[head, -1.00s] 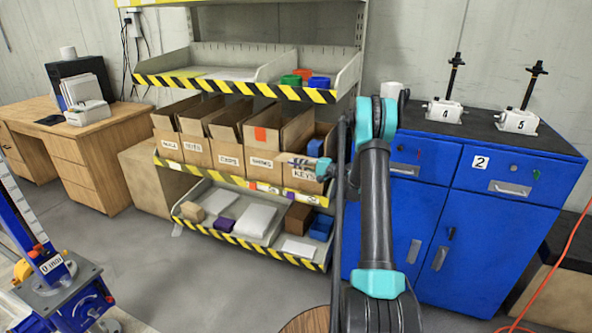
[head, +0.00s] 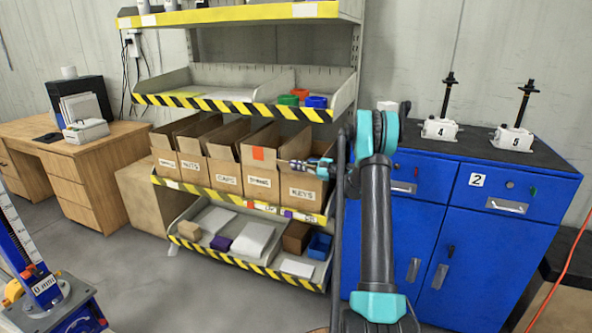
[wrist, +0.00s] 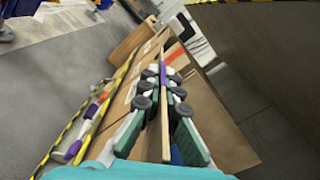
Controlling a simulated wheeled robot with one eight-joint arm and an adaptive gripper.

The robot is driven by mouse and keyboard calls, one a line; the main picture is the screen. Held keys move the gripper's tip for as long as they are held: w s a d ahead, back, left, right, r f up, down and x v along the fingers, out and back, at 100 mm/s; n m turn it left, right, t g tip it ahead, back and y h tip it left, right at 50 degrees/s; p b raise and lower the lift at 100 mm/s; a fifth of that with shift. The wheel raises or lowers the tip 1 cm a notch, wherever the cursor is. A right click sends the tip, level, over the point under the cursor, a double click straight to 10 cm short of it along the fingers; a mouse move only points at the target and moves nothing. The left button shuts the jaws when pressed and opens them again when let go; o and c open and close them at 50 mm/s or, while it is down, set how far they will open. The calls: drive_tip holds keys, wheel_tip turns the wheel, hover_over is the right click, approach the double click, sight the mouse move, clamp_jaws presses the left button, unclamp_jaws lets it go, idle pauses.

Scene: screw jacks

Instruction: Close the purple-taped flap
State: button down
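The purple-taped flap (wrist: 165,120) shows in the wrist view as a thin brown cardboard panel seen nearly edge-on. A purple patch (wrist: 163,76) is on its far part. My gripper (wrist: 162,82) has one finger on each side of the flap. The gaps beside the panel are narrow at the fingertips, and I cannot tell whether the pads touch it. In the head view my gripper (head: 291,164) is over the front of the KEYS box (head: 303,190), the rightmost box in the row. The arm and gripper hide part of this box.
More open cardboard boxes (head: 222,165) stand left of the KEYS box on the middle shelf. An upper shelf (head: 230,106) with a striped edge lies above them. A lower shelf (head: 245,261) holds small items. A blue cabinet (head: 490,245) stands close on the right.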

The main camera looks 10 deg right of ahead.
drive_tip(key=shift+w+d+r, duration=0.2)
drive_tip(key=shift+w+d, duration=0.1)
drive_tip(key=shift+w, duration=0.1)
drive_tip(key=c, duration=1.8)
unclamp_jaws()
drive_tip(key=shift+o, duration=0.2)
drive_tip(key=v, duration=1.2)
